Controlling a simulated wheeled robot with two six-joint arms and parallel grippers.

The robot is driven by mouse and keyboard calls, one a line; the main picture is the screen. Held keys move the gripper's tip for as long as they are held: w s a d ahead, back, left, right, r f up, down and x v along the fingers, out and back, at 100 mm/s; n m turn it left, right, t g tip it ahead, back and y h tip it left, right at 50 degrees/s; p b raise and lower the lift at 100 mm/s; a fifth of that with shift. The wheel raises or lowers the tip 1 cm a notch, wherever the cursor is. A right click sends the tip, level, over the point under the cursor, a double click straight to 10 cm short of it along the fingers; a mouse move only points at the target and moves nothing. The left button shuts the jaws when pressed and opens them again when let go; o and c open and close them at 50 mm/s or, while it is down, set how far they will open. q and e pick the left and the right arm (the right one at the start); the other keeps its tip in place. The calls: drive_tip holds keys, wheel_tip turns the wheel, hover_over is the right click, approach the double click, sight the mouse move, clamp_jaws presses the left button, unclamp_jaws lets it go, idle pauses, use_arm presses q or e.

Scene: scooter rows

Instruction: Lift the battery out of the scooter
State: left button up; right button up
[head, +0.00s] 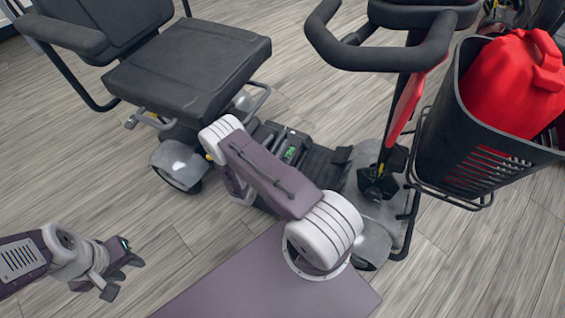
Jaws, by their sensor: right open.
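The scooter has a black seat (190,70) at the left and a dark tiller with handlebars (385,50) at the right. Between them, low on the scooter's deck, is a dark box with a lit green display (290,153), which looks like the battery; my right arm partly covers it. My right arm reaches over the scooter's near side, and its gripper is hidden behind the arm. My left gripper (123,275) is open and empty over the floor at the lower left, apart from the scooter.
A black basket (450,150) holding a red jerrycan (515,80) hangs at the scooter's front, at right. The seat's armrest (65,35) juts out at upper left. Parts of other scooters show at the top right. The wood floor (480,260) is clear at lower right.

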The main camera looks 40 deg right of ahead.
drive_tip(key=shift+w+d+f, duration=0.2)
drive_tip(key=shift+w+d, duration=0.1)
drive_tip(key=shift+d, duration=0.25)
drive_tip(key=shift+d+r, duration=0.1)
drive_tip(key=shift+r, duration=0.05)
clamp_jaws()
idle(0.8)
drive_tip(key=shift+w+r, duration=0.1)
